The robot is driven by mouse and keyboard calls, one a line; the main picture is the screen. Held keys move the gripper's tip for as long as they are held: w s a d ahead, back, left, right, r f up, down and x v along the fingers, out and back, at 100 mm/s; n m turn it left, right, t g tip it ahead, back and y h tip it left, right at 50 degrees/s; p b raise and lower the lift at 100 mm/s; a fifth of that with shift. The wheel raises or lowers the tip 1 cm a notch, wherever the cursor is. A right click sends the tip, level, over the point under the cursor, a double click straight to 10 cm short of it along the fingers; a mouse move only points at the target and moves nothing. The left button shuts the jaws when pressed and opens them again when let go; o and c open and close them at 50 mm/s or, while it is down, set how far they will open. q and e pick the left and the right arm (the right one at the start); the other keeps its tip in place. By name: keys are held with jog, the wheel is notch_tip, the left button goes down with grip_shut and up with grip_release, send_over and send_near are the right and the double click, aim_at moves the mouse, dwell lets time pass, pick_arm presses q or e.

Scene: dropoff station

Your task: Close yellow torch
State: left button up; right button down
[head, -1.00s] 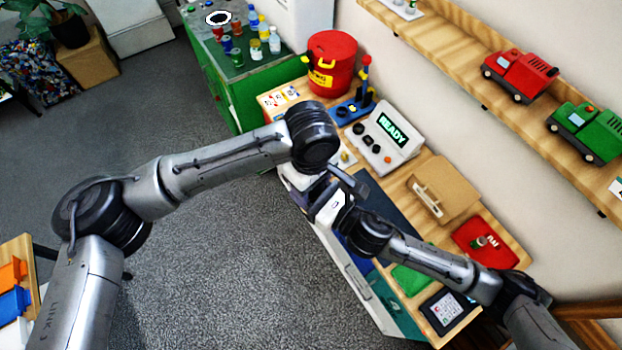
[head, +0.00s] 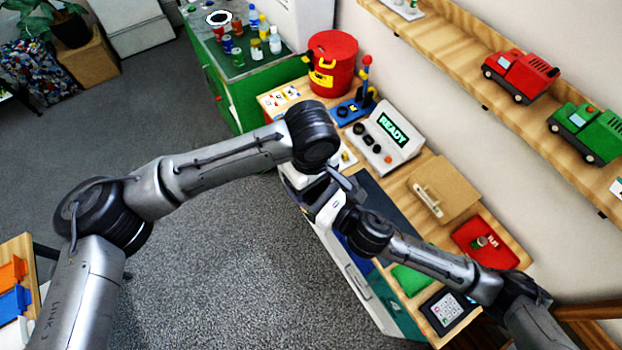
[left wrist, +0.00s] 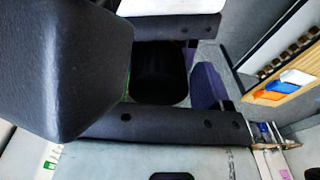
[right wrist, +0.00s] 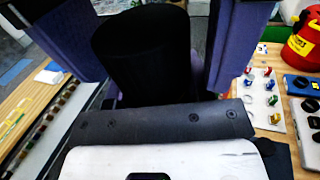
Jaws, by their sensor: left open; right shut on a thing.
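A dark, nearly black cylinder, apparently the torch, stands between the purple fingers of my right gripper (right wrist: 150,55) in the right wrist view. The right gripper is shut on it. The dark cylinder also shows in the left wrist view (left wrist: 158,75), in front of my left gripper (left wrist: 165,95), whose jaws are open; one purple finger shows beside it. I cannot tell whether that finger touches it. No yellow part of the torch is visible. In the head view the two hands (head: 328,203) meet closely over the bench's front edge, and the torch is hidden there.
The wooden bench carries a READY console (head: 385,138), a red container (head: 332,62), a blue-based stand (head: 352,110), a cardboard-coloured box (head: 445,188) and a red tray (head: 485,243). A green cabinet (head: 240,105) with bottles stands behind. Open floor lies left of the bench.

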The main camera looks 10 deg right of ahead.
pick_arm(q)
jog(key=shift+r, duration=2.25)
jog(key=shift+c, duration=0.4)
jog(key=shift+r+n, duration=1.7)
jog(key=shift+r, duration=0.05)
jog(key=shift+f, duration=4)
jog(key=shift+c, duration=0.3)
jog(key=c, duration=0.9)
jog(key=shift+o, duration=0.2)
jog(key=shift+m, duration=1.7)
